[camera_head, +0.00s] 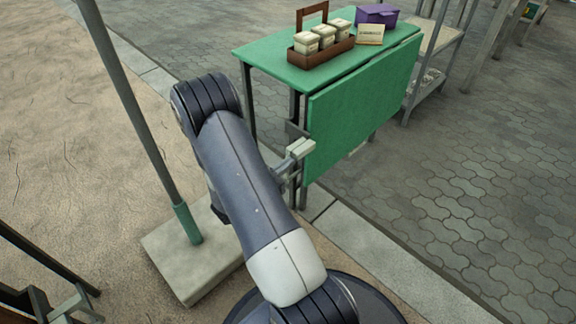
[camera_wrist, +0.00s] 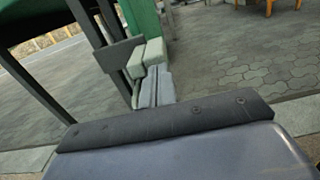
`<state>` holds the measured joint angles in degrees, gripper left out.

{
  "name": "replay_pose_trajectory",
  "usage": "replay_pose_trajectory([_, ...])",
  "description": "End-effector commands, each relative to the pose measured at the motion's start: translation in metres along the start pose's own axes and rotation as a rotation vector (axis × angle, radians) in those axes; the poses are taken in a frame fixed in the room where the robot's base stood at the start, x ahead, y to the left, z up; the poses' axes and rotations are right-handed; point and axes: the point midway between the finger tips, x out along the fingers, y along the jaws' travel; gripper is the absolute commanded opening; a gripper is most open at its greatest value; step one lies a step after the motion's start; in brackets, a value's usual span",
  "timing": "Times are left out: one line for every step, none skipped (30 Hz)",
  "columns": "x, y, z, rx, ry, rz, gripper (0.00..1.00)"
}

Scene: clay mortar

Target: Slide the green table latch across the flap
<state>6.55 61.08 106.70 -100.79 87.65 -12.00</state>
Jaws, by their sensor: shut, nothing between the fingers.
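The green table (camera_head: 270,58) stands at upper centre in the head view. Its green flap (camera_head: 365,105) hangs down along the table's near side. The flap's near end also shows at the top of the wrist view (camera_wrist: 140,16). My gripper (camera_head: 299,149) is shut and empty beside the lower part of that end. Its pale fingertips are pressed together in the wrist view (camera_wrist: 146,58). A dark grey plate (camera_wrist: 119,53) shows just left of the fingertips, by the table leg. I cannot tell if it is the latch or whether the fingers touch it.
A brown caddy (camera_head: 325,50) with pale boxes, a small card (camera_head: 370,34) and a purple box (camera_head: 377,14) stand on the tabletop. A pole (camera_head: 135,105) in a pale base (camera_head: 180,255) is at left. Shelving (camera_head: 440,40) stands behind. Paving at right is clear.

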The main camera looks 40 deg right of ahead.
Motion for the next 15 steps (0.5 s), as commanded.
replay_pose_trajectory([0.0039,-0.0003,-0.0007,0.001,0.0,-0.002,0.0])
replay_pose_trajectory([0.0055,-0.0004,-0.0004,0.001,0.0,-0.002,0.0])
replay_pose_trajectory([0.007,-0.0003,-0.0001,0.001,-0.001,-0.002,0.0])
replay_pose_trajectory([0.0078,-0.0002,0.0001,0.001,-0.001,-0.001,0.0])
replay_pose_trajectory([0.0083,-0.0001,0.0002,0.001,-0.001,-0.001,0.0])
replay_pose_trajectory([0.0087,0.0,0.0004,0.001,-0.001,0.0,0.0])
replay_pose_trajectory([0.0088,0.0001,0.0005,0.001,-0.001,0.0,0.0])
replay_pose_trajectory([0.0088,0.0001,0.0006,0.0,-0.001,0.0,0.0])
replay_pose_trajectory([0.0088,0.0002,0.0007,0.0,-0.001,0.0,0.0])
replay_pose_trajectory([0.0087,0.0001,0.0007,0.0,-0.001,0.0,0.0])
replay_pose_trajectory([0.0087,0.0001,0.0006,0.0,-0.001,0.0,0.0])
replay_pose_trajectory([0.0087,0.0001,0.0006,0.0,-0.001,0.0,0.0])
replay_pose_trajectory([0.0086,0.0001,0.0006,0.0,-0.001,0.0,0.0])
replay_pose_trajectory([0.0087,0.0001,0.0006,0.0,-0.001,0.0,0.0])
replay_pose_trajectory([0.0097,0.0,0.0005,0.0,-0.001,0.0,0.0])
